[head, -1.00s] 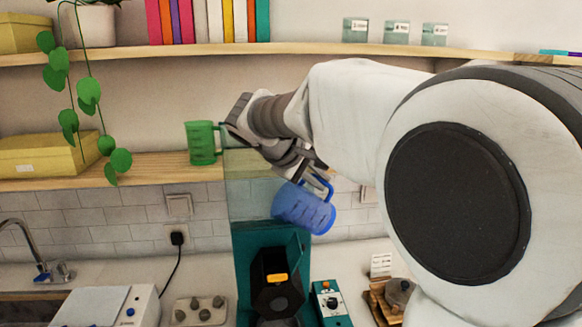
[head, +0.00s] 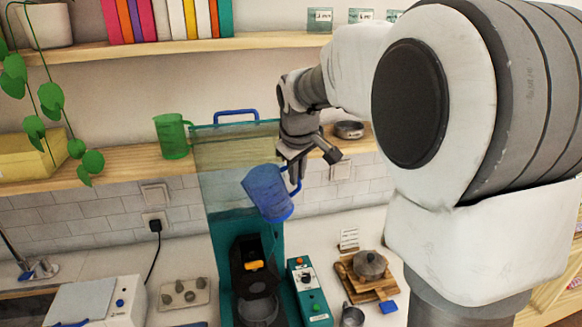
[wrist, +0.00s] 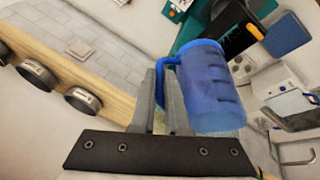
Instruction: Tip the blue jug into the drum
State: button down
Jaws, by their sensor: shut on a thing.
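The blue jug (head: 266,192) hangs tilted in the head view, at the right edge of a clear panel. It also shows in the wrist view (wrist: 212,90). My gripper (head: 296,172) is shut on the jug's handle, on the jug's right side; both fingers show at the handle in the wrist view (wrist: 166,100). What appears to be the drum is a black angular body (head: 243,268) with a yellow latch, in a teal machine below the jug. The jug is above it and apart from it. The jug's contents are hidden.
A clear panel (head: 225,150) with a blue handle rises behind the machine. A teal control box (head: 308,290) stands to its right, near a lidded pot (head: 370,264) on wooden boards. A green jug (head: 173,137) stands on the shelf. My arm blocks the right side.

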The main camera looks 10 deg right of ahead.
dwell(0.3)
jog(key=shift+r+m+y, duration=0.4)
jog(key=shift+r+y, duration=1.1)
jog(key=shift+y, duration=0.1)
jog(key=shift+s, duration=0.1)
